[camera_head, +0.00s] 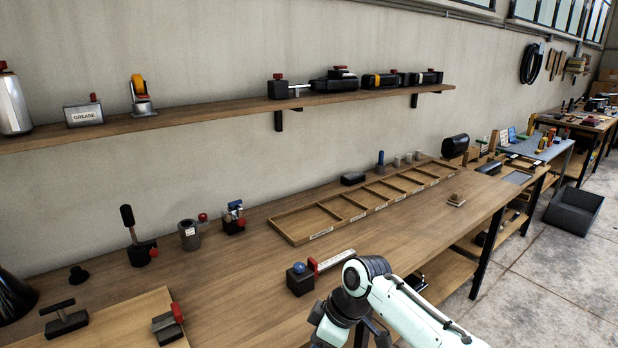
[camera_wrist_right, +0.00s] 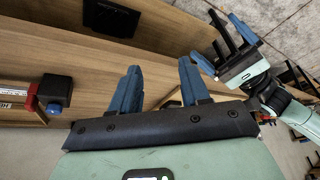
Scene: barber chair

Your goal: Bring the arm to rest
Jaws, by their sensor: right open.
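My right arm (camera_head: 400,305) enters the head view at the bottom right, bent beside the front edge of the workbench; its gripper is hidden there. In the right wrist view my right gripper (camera_wrist_right: 158,92) has its two blue fingers spread apart with nothing between them. The bench's wooden edge and shelf lie beyond the fingers.
The workbench (camera_head: 240,275) holds a black block with a blue knob (camera_head: 300,279), a compartment tray (camera_head: 290,236) and several small tools. A wall shelf (camera_head: 200,115) carries more items. A dark bin (camera_head: 574,210) stands on the floor at right. Open floor (camera_head: 530,290) lies in front of the bench.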

